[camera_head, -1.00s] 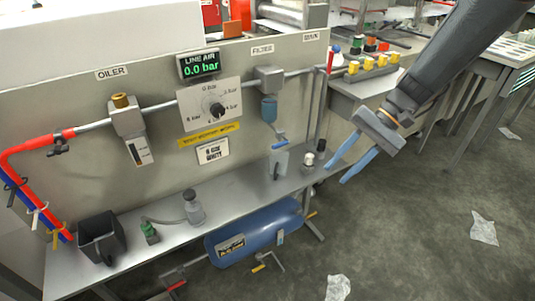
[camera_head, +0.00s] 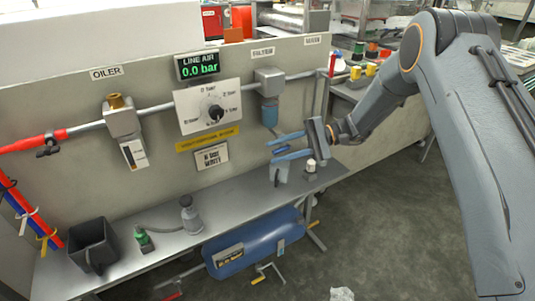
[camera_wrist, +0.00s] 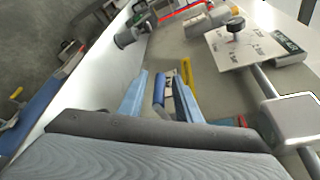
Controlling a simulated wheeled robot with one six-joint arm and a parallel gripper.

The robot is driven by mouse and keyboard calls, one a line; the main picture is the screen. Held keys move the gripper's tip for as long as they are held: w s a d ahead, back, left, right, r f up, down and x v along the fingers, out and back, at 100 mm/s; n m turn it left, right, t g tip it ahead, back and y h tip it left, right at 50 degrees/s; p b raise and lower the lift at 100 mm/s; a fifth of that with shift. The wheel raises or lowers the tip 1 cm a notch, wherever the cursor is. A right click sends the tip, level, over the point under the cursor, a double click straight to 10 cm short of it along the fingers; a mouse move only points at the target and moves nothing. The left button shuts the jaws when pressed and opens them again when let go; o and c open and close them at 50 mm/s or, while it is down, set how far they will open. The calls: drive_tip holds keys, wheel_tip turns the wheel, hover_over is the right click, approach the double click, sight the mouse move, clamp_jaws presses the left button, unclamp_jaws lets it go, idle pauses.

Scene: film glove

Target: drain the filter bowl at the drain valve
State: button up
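The filter bowl (camera_head: 270,112) hangs translucent blue under the grey filter head (camera_head: 269,80) on the air pipe. A blue drain valve lever (camera_head: 282,150) shows below the bowl. My gripper (camera_head: 271,150) has its two blue fingers apart, one above and one below the lever in the head view. In the wrist view the blue lever (camera_wrist: 159,90) lies between the two open fingers, with a gap on each side; I see no clear contact. The line air display (camera_head: 199,66) reads 0.0 bar.
A regulator dial (camera_head: 213,113) and an oiler (camera_head: 122,120) are left of the filter. A blue tank (camera_head: 256,241) is underneath. A black-and-white fitting (camera_head: 311,169) stands near the cup.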

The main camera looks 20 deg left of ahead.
drive_tip(key=shift+x, duration=1.9)
clamp_jaws()
